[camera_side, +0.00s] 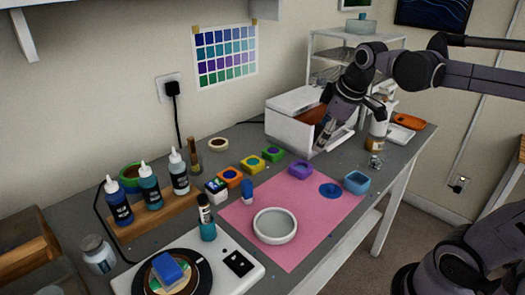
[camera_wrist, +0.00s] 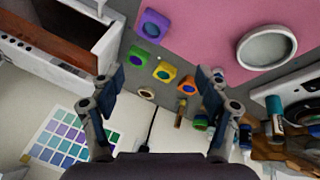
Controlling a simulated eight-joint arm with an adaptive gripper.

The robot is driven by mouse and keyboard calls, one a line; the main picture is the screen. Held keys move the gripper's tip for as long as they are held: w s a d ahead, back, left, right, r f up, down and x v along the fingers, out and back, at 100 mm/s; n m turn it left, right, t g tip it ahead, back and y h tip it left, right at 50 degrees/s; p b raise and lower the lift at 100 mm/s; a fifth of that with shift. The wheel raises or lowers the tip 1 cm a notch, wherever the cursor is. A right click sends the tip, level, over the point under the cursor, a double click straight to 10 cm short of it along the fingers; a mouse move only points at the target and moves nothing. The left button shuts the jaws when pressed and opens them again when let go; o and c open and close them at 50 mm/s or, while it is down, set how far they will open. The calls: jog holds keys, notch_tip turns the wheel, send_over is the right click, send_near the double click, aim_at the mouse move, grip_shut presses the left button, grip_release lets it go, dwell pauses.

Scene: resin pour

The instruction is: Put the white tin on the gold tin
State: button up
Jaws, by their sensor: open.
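The white tin (camera_side: 216,191) is a small square pot with a dark top, at the near left end of a row of coloured tins. The gold tin (camera_side: 252,164) is yellow with a dark centre and stands in the same row, with the orange tin (camera_side: 228,177) between them. In the wrist view, the gold tin (camera_wrist: 164,72) shows between my fingers, and the white tin (camera_wrist: 218,73) is partly hidden by the right finger. My gripper (camera_side: 327,132) is open and empty, above the white box at the back right, away from both tins.
A green tin (camera_side: 272,154) and a purple tin (camera_side: 300,168) continue the row. A pink mat (camera_side: 305,209) holds a round white tray (camera_side: 275,240). Bottles stand on a wooden rack (camera_side: 165,213) at left. The open white box (camera_side: 290,122) is an obstacle beneath my gripper.

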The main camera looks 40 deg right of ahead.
jog(key=s+a+f+m+t+y, duration=0.1)
jog(key=s+a+f+m+t, duration=0.1)
jog(key=s+a+f+m, duration=0.3)
jog(key=s+a+f, duration=0.1)
jog(key=a+f, duration=0.2)
jog(key=a, duration=0.1)
jog(key=shift+s+a+f, duration=0.15)
jog(key=shift+s, duration=0.05)
